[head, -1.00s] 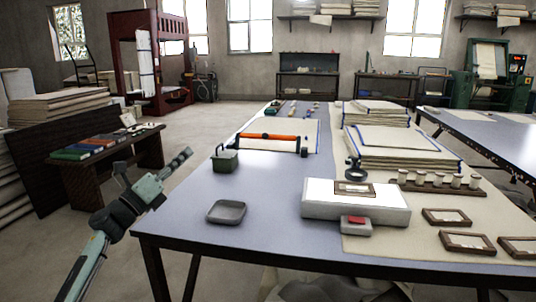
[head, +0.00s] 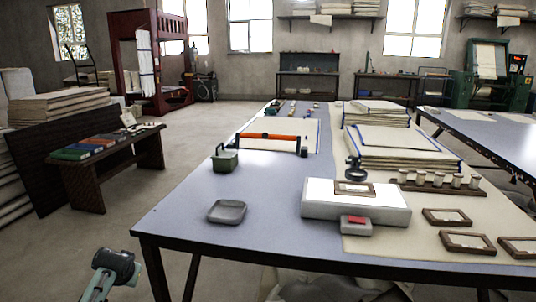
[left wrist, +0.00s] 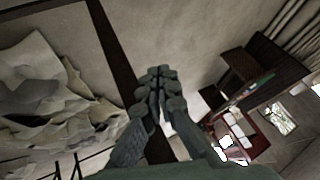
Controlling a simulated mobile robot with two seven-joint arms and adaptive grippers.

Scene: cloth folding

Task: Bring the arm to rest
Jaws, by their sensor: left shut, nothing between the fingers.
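My left arm (head: 115,265) shows only as a dark joint and a pale green link at the bottom left of the head view. It is left of the table's front corner and apart from the table. My left gripper (left wrist: 158,78) shows in the left wrist view with its fingers together and nothing between them. It is over the floor, clear of the objects there. Its fingers do not show in the head view. My right gripper is in neither view.
A dark bench (head: 80,178) with books stands at left. Crumpled pale sheets (left wrist: 45,85) show in the wrist view. Floor between bench and table is clear.

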